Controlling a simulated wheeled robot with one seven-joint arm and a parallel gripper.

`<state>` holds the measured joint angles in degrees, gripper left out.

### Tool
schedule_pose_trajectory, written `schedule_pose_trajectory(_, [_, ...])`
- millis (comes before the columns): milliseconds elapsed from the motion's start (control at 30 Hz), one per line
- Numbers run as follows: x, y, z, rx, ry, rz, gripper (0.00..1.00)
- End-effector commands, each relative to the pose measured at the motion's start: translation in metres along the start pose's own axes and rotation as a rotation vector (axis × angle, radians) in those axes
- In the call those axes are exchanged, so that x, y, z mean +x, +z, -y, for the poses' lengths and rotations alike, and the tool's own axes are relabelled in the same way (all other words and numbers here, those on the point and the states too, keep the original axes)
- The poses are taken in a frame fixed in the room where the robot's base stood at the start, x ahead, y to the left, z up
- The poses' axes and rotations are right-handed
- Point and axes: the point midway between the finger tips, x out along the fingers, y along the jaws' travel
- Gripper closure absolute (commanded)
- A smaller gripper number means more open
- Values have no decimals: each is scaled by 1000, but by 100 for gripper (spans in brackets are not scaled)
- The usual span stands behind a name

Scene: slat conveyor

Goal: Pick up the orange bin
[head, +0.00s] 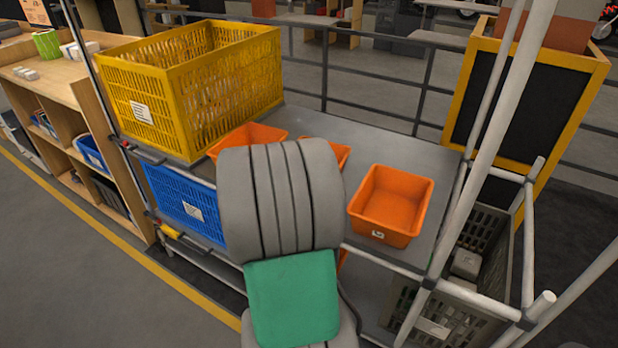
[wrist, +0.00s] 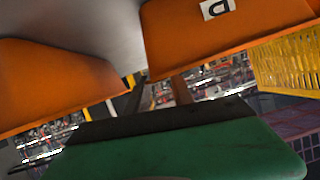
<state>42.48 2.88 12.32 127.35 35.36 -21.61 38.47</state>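Three open orange bins rest on the grey upper shelf in the head view. The right bin (head: 392,203) shows fully, with a white label on its front. The left bin (head: 250,137) and the middle bin (head: 339,155) are partly hidden behind my grey and green arm. In the wrist view, one orange bin (wrist: 60,85) fills the left, and another (wrist: 225,40), its label upside down, is at upper right. My gripper (wrist: 170,122) shows as a dark edge and green body below them. Its fingers cannot be made out, and nothing is seen held.
A large yellow crate (head: 190,90) stands left of the bins. A blue crate (head: 188,203) and a dark grey crate (head: 440,308) are lower down. A pale upright post (head: 490,160) rises right of the right bin. Bare shelf (head: 400,150) lies behind it.

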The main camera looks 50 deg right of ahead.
Motion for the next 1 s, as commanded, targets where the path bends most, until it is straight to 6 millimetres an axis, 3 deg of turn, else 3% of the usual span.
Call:
schedule_pose_trajectory(100, [22, -2, -3, -1, 4, 2, 72])
schedule_pose_trajectory(233, [34, -1, -2, 0, 0, 2, 72])
schedule_pose_trajectory(433, [35, -1, -1, 0, -1, 1, 72])
schedule_pose_trajectory(767, [34, -1, -1, -1, -1, 1, 99])
schedule_pose_trajectory(1000, [34, -1, -1, -1, -1, 2, 100])
